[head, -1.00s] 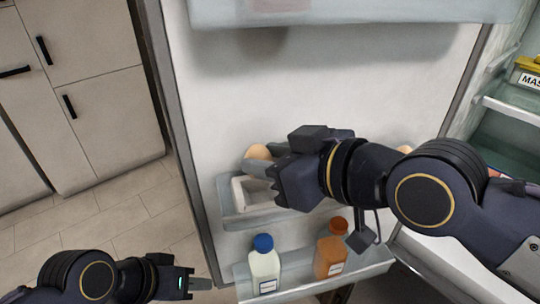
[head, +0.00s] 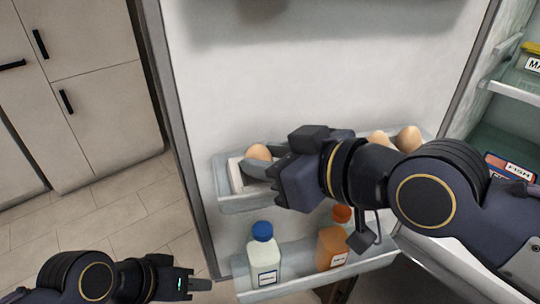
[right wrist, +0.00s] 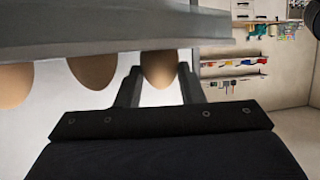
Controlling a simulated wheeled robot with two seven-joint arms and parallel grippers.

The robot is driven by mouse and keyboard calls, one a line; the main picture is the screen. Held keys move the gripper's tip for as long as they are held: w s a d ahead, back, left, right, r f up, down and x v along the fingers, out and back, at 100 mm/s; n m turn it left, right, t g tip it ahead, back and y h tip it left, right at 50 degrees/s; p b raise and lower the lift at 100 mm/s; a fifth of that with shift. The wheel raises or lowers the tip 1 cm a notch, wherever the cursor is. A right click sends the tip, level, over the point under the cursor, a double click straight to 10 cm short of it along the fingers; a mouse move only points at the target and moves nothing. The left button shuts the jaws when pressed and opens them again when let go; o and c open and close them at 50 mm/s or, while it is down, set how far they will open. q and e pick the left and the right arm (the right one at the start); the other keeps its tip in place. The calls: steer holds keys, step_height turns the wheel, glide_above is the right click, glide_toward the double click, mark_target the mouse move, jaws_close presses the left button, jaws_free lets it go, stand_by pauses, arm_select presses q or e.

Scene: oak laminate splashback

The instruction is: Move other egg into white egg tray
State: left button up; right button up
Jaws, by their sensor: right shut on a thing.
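A brown egg (head: 258,152) is between the fingers of my right gripper (head: 270,160), which is shut on it. It sits low at the white egg tray (head: 236,176), at the left end of the upper door shelf; whether it touches the tray floor is hidden. The right wrist view, which looks upside down, shows this egg (right wrist: 159,66) between both fingertips. Two more eggs (head: 380,140) and (head: 409,138) stand at the right end of the shelf, partly behind my right arm. My left gripper (head: 202,284) is empty at lower left; its finger gap is unclear.
The upper door shelf (head: 245,203) has a raised front rim. Below it, a lower shelf (head: 300,287) holds a blue-capped bottle (head: 263,256) and an orange bottle (head: 331,248). Fridge shelves with packages (head: 508,168) are at right. Open floor lies left.

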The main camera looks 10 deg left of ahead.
steer(key=shift+f+b, duration=0.6)
steer(key=shift+b, duration=0.05)
stand_by(0.8)
steer(key=o, duration=1.1)
steer(key=shift+o, duration=0.2)
steer(key=v, duration=0.8)
steer(key=shift+b, duration=0.4)
